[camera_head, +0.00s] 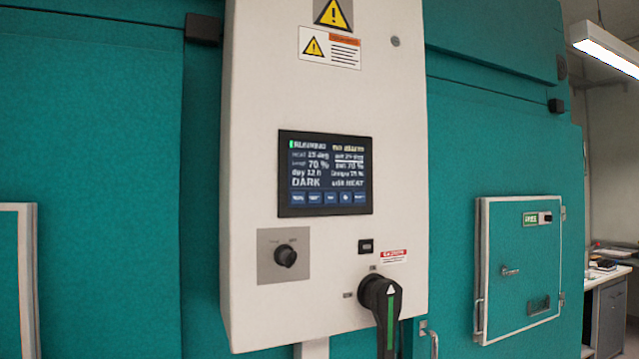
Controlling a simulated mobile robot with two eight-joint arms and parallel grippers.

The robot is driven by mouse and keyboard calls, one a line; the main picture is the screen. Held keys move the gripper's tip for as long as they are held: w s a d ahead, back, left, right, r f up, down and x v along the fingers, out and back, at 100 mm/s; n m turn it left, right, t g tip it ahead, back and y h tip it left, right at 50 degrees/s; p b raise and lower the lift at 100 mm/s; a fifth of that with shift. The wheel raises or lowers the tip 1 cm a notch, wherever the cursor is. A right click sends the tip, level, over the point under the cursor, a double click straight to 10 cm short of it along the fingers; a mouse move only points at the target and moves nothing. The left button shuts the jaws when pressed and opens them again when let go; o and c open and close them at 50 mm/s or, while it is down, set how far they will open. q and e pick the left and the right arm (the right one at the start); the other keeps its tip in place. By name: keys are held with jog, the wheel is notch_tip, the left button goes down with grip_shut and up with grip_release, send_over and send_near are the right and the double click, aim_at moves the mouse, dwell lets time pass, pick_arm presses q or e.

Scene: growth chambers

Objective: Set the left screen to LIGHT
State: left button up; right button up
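A control screen (325,174) is set in a white panel box (245,115) in the head view. It is lit, with a dark background and light text. Its lower left line reads DARK, and the line beside it seems to read "edit" and a second word. Lines above show values such as 70 % and "day 12 h", partly blurred. A row of small blue buttons (328,198) runs along its lower edge. Only this one screen shows. Neither of my grippers is in view.
Below the screen are a black knob (285,256) on a grey plate and a black rotary handle (385,310) that juts out. Teal chamber walls (100,130) flank the box. A small framed hatch (519,265) and a desk (608,300) are at right.

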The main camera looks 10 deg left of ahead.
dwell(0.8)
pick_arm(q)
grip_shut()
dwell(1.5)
